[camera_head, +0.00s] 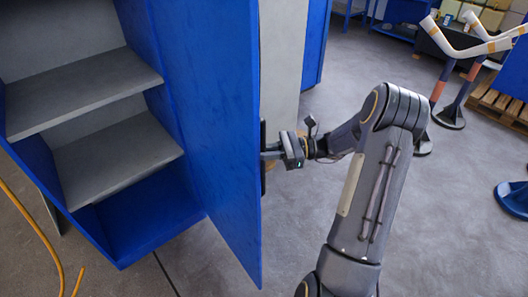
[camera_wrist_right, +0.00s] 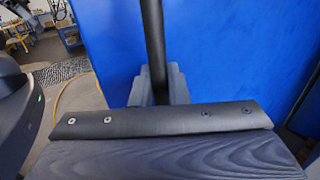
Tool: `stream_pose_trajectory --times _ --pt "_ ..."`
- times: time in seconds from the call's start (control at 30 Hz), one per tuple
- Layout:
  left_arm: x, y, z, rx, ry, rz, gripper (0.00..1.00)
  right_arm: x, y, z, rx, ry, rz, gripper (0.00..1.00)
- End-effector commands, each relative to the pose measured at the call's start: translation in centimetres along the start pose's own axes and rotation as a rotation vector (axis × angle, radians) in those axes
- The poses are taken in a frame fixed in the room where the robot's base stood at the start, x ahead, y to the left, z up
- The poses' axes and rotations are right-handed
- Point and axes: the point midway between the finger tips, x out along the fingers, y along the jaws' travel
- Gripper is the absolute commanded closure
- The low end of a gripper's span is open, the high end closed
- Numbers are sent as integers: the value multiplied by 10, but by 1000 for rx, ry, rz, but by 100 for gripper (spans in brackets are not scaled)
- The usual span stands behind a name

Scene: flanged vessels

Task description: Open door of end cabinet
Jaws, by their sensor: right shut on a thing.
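The blue end cabinet (camera_head: 150,222) stands at the left in the head view, with its inside and grey shelves (camera_head: 110,157) showing. Its blue door (camera_head: 215,110) stands swung open, edge towards me. My right gripper (camera_head: 268,153) is at the outer face of the door, shut on the dark handle (camera_head: 262,132). In the right wrist view the handle (camera_wrist_right: 153,45) is a black upright bar that runs down between the fingers of the gripper (camera_wrist_right: 157,92), with the blue door (camera_wrist_right: 230,55) behind it. My left gripper is not in view.
A yellow hose (camera_head: 38,232) lies on the floor at the left. Open grey floor (camera_head: 320,210) lies right of the door. Pipe-like white parts on stands (camera_head: 465,45), a wooden pallet (camera_head: 497,103) and a blue round base (camera_head: 514,198) are at the right.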

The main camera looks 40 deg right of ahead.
Motion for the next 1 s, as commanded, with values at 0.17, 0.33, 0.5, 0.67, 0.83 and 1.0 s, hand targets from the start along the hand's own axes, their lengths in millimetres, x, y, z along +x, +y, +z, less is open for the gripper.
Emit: stream_pose_trajectory --times 0.17,0.33,0.5,0.67,0.83,1.0 --pt "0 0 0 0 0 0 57 -1 0 -2 4 4 0 100" --pt "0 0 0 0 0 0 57 -1 0 -2 4 5 -1 100" --pt "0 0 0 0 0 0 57 -1 0 -2 3 6 -1 83" --pt "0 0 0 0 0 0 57 -1 -1 -2 2 5 -1 67" --pt "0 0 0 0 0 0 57 0 -1 -1 1 3 -2 67" --pt "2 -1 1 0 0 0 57 -9 -2 -2 -1 4 -4 67"
